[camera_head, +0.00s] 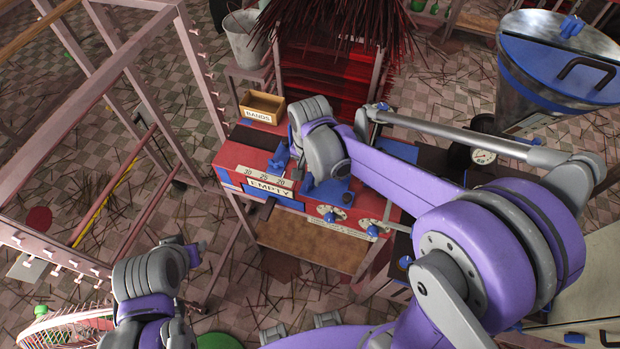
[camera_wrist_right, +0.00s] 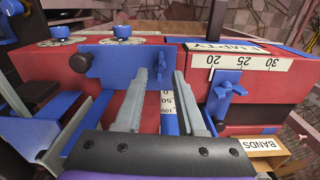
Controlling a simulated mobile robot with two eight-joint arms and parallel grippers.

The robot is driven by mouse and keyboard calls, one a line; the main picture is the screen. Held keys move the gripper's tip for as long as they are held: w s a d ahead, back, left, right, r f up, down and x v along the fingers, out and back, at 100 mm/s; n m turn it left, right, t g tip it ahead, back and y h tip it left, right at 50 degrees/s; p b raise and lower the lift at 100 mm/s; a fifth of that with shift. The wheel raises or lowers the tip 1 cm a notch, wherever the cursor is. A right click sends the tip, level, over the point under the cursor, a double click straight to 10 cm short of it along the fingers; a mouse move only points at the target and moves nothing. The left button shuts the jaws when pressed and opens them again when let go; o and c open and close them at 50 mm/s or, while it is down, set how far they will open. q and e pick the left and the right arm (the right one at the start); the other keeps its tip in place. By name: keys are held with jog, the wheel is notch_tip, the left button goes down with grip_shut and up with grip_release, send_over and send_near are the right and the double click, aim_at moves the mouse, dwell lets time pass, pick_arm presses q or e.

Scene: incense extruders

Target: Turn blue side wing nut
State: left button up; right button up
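The blue wing nut (camera_wrist_right: 224,96) sits on the side of the red extruder box, below the white 20-25-30 scale, in the right wrist view. It also shows in the head view (camera_head: 279,158). My right gripper (camera_wrist_right: 171,62) is open, its two fingers apart with nothing held. The fingers lie left of the wing nut in the wrist view, apart from it, by a blue plate and a vertical scale strip. In the head view my right wrist hides the fingertips. My left arm (camera_head: 150,280) is low at the left, away from the extruder; its fingers are not clear.
The red extruder (camera_head: 238,160) has an EMPTY label, round dials and blue knobs in front. A BANDS box (camera_head: 262,107) stands behind it. A dark round knob (camera_wrist_right: 82,64) and blue plate (camera_wrist_right: 112,68) are left of my right fingers. A wooden rack stands at left.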

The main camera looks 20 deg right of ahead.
jog(key=shift+f, duration=0.95)
grip_shut()
